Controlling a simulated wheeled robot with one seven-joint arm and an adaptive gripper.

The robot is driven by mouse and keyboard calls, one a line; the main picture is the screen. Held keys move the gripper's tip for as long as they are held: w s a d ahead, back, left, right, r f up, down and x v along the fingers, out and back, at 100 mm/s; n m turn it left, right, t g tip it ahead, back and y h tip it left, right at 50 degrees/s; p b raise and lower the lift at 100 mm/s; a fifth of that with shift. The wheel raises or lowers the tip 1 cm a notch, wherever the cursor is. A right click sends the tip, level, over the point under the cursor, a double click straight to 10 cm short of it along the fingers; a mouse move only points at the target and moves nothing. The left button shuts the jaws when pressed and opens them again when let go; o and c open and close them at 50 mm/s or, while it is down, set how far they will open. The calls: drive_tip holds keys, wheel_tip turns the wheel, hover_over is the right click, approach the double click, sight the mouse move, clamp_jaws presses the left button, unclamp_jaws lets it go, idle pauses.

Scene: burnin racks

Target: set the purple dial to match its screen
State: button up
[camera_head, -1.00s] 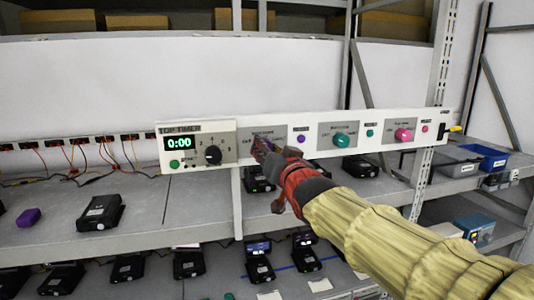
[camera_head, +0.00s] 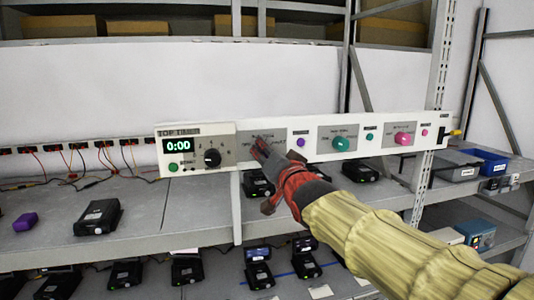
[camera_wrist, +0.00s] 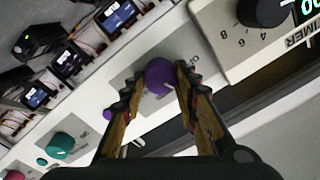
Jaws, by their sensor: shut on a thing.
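The purple dial (camera_wrist: 158,76) sits on a grey plate of the white control panel, and in the wrist view it is between the two fingers of my gripper (camera_wrist: 156,88). The fingers are shut on it from both sides. In the head view my gripper (camera_head: 262,148) covers the dial, at the panel just right of the timer. Small screens (camera_wrist: 116,15) show in the wrist view, too small and tilted to read. Small lit screens (camera_head: 257,251) also show on the lower shelf in the head view. I cannot tell which belongs to the purple dial.
A timer (camera_head: 196,150) reading 0:00 with a black dial (camera_head: 212,158) is left of my gripper. A small purple button (camera_head: 301,142), a teal dial (camera_head: 340,143) and a pink dial (camera_head: 403,138) are to the right. Black devices (camera_head: 98,217) stand on the shelf.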

drive_tip(key=o, duration=1.2)
drive_tip(key=shift+c, duration=0.2)
drive_tip(key=v, duration=1.2)
drive_tip(key=shift+f, duration=0.1)
